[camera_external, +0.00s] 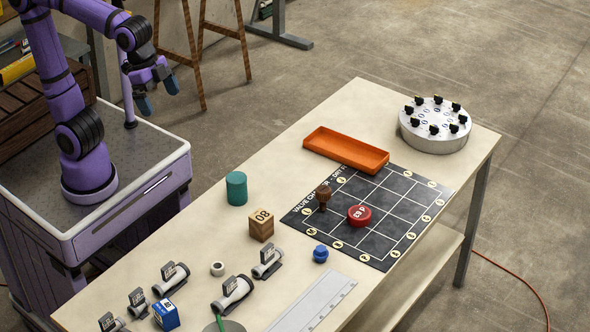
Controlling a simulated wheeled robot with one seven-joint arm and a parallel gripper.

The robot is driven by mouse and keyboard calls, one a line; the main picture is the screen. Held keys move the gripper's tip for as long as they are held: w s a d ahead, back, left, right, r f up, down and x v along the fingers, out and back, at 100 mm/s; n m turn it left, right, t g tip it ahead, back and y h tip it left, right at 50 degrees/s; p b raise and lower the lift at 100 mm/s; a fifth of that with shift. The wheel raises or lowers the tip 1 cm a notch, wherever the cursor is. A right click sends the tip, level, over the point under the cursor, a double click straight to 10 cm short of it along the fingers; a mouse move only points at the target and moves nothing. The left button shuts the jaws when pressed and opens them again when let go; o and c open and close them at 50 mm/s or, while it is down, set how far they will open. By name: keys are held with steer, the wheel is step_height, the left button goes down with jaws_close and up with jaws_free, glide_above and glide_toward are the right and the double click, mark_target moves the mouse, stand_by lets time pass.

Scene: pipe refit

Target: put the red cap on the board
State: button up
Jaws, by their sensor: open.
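The red cap (359,215), round with white marking on top, lies on the black board (396,212). The board has a white grid and lettered round labels along its edges. The cap sits inside the grid, toward its left part. A brown knobbed piece (323,196) stands at the board's left edge. My gripper (157,95) is open and empty, with dark blue fingertips. It hangs high at the upper left, beside the table and far from the cap and board.
On the table (260,180) stand an orange tray (346,149), a round grey holder (435,126) with black knobs, a green cylinder (236,188), a wooden block (261,225), a blue cap (320,254), several pipe fittings (232,292) and a ruler (312,303).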

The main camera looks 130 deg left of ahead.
steer(key=s+d+f, duration=0.2)
steer(key=s, duration=0.4)
steer(key=s+d+f+m+t, duration=0.1)
steer(key=s+d+f, duration=0.1)
steer(key=s, duration=0.5)
steer(key=shift+s+d+f+h, duration=0.2)
steer(key=shift+d+f+h, duration=0.1)
steer(key=shift+f, duration=0.2)
